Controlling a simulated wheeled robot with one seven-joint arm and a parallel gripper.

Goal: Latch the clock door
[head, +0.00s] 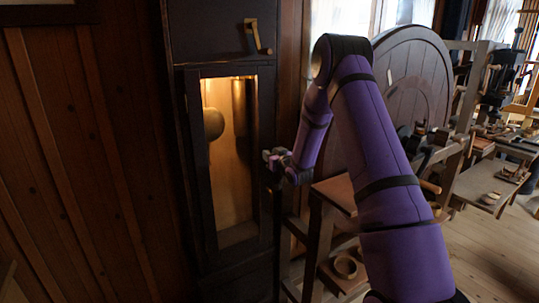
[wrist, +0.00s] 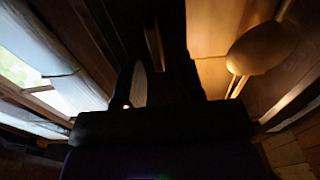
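The clock is a tall dark wooden case (head: 207,36) at the centre left of the head view. Its door (head: 266,95) has a dark frame around a tall lit opening, and I cannot tell whether it is fully closed. A round pendulum bob (head: 213,123) hangs inside; it also shows in the wrist view (wrist: 262,48). A wooden latch bar (head: 257,38) sits on the case above the door, angled downward. My gripper (head: 270,158) is at the door's right edge, well below the latch. Its dark fingers appear apart and empty in the wrist view (wrist: 160,85); contact with the door is unclear.
A large round wooden wheel (head: 400,85) stands behind my arm. A wooden stand (head: 337,192) with a ring-shaped piece (head: 346,266) is right of the clock. A cluttered bench (head: 490,185) is farther right. A plank wall (head: 85,150) lies left; bare floor shows lower right.

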